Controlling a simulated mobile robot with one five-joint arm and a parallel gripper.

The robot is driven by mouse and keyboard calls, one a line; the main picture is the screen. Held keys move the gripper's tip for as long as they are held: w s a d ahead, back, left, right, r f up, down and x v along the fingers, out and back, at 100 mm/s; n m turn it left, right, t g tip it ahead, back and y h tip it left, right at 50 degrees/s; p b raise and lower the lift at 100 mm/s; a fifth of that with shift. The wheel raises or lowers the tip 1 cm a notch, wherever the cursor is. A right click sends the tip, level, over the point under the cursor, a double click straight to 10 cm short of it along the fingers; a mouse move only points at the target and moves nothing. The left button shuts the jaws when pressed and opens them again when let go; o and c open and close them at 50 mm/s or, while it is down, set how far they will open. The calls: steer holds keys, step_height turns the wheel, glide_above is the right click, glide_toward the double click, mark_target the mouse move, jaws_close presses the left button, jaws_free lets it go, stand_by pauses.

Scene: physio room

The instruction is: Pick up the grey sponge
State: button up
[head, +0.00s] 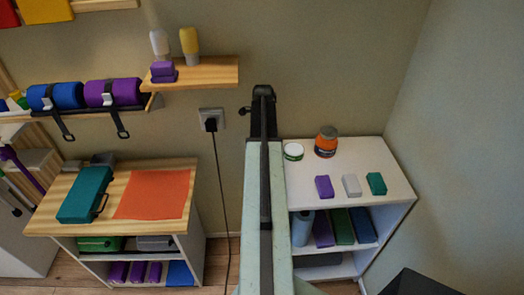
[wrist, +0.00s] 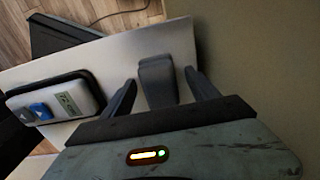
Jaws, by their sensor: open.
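The grey sponge (head: 351,185) is a small light grey block on top of the white shelf unit (head: 395,205) at the right of the head view. It lies between a purple block (head: 324,187) and a teal block (head: 376,183), apart from both. My gripper (wrist: 159,77) shows in the wrist view with its two dark fingers spread. A dark grey piece shows between the fingers; I cannot tell what it is. I cannot make out the sponge in the wrist view, and the fingers are not clearly visible in the head view.
An orange-brown jar (head: 326,142) and a white-and-green tub (head: 293,152) stand behind the blocks. My arm crosses the middle of the head view. A wooden-topped cabinet (head: 60,222) with a teal case (head: 85,194) stands at the left. A wall borders the shelf unit on the right.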

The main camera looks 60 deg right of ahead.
steer(key=shift+r, duration=0.1)
steer(key=c, duration=1.5)
steer(key=shift+o, duration=0.2)
step_height(320, 180, up, 10)
steer(key=p, duration=1)
steer(key=shift+r, duration=0.15)
steer(key=o, duration=0.8)
steer(key=shift+f, duration=0.2)
steer(key=shift+c, duration=0.2)
steer(key=c, duration=0.6)
steer(key=shift+s+r, duration=0.1)
